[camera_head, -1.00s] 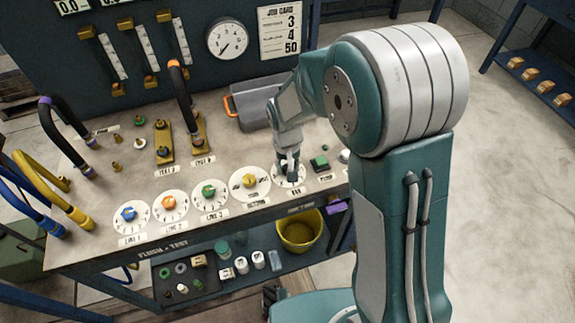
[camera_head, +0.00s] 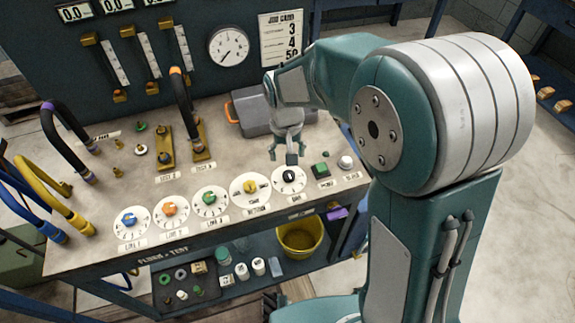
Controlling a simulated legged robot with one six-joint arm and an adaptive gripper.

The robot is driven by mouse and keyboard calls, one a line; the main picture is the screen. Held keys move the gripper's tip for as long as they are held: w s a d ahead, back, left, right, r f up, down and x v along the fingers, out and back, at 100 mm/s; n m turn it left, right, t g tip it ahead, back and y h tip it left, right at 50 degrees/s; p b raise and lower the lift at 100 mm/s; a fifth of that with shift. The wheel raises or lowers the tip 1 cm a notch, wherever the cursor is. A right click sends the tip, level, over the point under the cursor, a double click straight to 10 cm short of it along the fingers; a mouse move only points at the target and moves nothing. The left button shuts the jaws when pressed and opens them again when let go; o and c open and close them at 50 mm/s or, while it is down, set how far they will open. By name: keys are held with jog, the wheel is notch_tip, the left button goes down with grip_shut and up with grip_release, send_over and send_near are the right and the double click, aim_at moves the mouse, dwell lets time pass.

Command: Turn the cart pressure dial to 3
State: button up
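The dial with the black knob (camera_head: 289,176) is the rightmost of the row of round white dials on the cart top. Its label looks like "BAR", and the number its knob points to is too small to read. My gripper (camera_head: 282,155) hangs just above and behind this dial, pointing down, its fingers apart and empty. It appears clear of the knob. The job card (camera_head: 282,38) on the back panel shows 3, 4 and 50.
Dials with blue (camera_head: 129,219), orange (camera_head: 169,208), green (camera_head: 209,198) and yellow (camera_head: 250,186) knobs stand to the left. A green button (camera_head: 320,170) and a white knob (camera_head: 346,162) sit to the right. A grey case (camera_head: 262,112) lies behind.

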notch_tip(320, 180, up, 4)
jog(key=shift+a, duration=0.1)
dwell(0.5)
jog(key=s+d+r+t, duration=0.2)
jog(key=s+d+r, duration=0.1)
jog(key=s, duration=0.3)
jog(key=s+d+r+m+t, duration=0.1)
jog(key=s+d+r, duration=0.3)
jog(key=s, duration=0.3)
jog(key=s+d+r+t, duration=0.2)
jog(key=s+d+r, duration=0.2)
jog(key=s+d, duration=0.2)
jog(key=shift+s+t, duration=0.15)
jog(key=shift+t, duration=0.15)
dwell(1.2)
